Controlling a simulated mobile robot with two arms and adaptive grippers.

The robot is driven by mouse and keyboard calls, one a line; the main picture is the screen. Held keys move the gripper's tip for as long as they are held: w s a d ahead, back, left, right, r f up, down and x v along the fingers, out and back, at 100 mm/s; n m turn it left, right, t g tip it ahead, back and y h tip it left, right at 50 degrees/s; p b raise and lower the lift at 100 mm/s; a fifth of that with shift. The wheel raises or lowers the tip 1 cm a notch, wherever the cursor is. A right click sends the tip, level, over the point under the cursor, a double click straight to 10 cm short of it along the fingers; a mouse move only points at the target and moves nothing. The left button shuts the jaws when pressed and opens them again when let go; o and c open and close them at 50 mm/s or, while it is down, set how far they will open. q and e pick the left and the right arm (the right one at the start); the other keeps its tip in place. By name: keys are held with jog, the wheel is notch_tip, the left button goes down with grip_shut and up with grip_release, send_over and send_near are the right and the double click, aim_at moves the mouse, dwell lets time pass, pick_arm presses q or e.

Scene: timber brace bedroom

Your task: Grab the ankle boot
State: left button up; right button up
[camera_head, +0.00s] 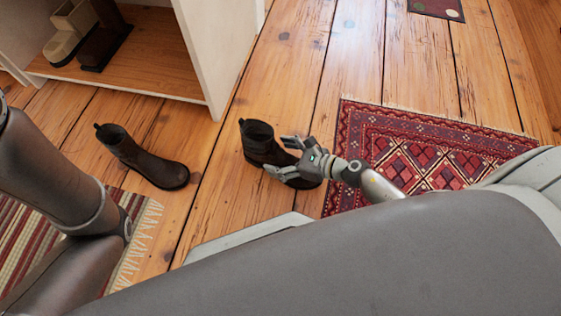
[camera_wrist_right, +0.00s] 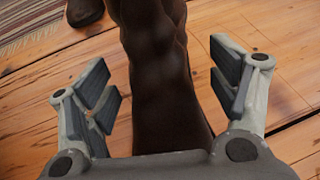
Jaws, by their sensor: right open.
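Two dark brown ankle boots stand on the wooden floor in the head view. One boot (camera_head: 258,140) is at the centre, and the other boot (camera_head: 143,160) is to its left. My right gripper (camera_head: 280,157) is low at the centre boot, over its toe side. In the right wrist view the boot (camera_wrist_right: 160,75) lies between the spread fingers of my right gripper (camera_wrist_right: 165,88). Gaps show on both sides, so the gripper is open around the boot. The gripper hides part of the boot's front. My left gripper is out of view.
A white shelf unit (camera_head: 195,50) with more items inside stands at the upper left. A red patterned rug (camera_head: 430,155) lies right of the centre boot, and a striped fringed rug (camera_head: 135,245) lies at the lower left. Bare floor separates the boots.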

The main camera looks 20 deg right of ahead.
jog(key=shift+a, duration=0.1)
jog(key=shift+c, duration=0.3)
jog(key=c, duration=1.4)
jog(key=shift+w, duration=0.1)
jog(key=shift+c, duration=0.5)
jog(key=shift+r, duration=0.15)
